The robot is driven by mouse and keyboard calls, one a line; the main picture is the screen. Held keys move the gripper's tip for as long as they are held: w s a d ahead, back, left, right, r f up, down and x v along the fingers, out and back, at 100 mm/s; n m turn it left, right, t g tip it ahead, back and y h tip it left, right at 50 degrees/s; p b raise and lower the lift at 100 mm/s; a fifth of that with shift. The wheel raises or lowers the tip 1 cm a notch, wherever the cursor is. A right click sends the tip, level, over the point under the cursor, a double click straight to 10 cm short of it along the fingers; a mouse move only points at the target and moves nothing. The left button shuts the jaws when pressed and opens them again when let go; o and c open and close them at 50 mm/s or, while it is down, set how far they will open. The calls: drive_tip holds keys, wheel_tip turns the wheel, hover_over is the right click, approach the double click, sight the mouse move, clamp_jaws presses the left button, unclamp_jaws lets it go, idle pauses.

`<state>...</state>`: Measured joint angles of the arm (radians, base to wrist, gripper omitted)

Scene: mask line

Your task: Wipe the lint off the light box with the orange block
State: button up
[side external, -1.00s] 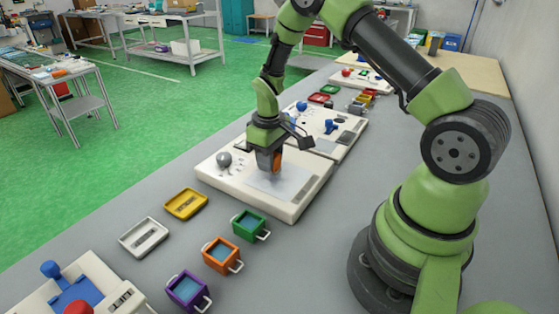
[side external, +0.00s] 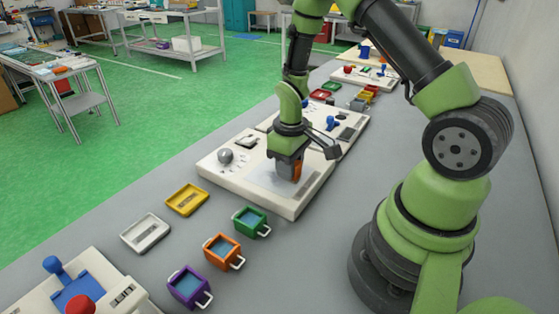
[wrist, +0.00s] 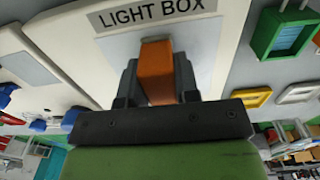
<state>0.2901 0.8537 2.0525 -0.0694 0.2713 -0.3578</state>
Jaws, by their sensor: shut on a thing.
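The light box is a pale panel (side external: 222,177) with a grey-white screen (side external: 268,181) on the bench. In the wrist view its "LIGHT BOX" label (wrist: 155,14) and part of the screen (wrist: 204,45) show. My gripper (side external: 288,166) points down over the screen and is shut on the orange block (wrist: 157,72). The block also shows between the fingers in the side view (side external: 297,170). Its lower end is at or just above the screen; I cannot tell if it touches. I cannot make out lint on the visible part of the screen.
A grey knob (side external: 225,156) stands on the panel's left part. Green (side external: 250,222), orange (side external: 223,252) and purple (side external: 189,288) bins stand in front, with yellow (side external: 187,200) and white (side external: 146,233) trays beside them. Another panel with blue parts (side external: 332,123) lies behind.

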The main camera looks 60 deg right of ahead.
sight(261, 170)
drive_tip(key=shift+s, duration=0.85)
drive_tip(key=shift+a, duration=0.45)
drive_tip(key=shift+w+a, duration=0.2)
drive_tip(key=shift+w, duration=3.9)
drive_tip(key=shift+w+r, duration=0.15)
drive_tip(key=shift+w, duration=0.05)
wheel_tip(261, 170, up, 8)
drive_tip(key=shift+s, duration=0.1)
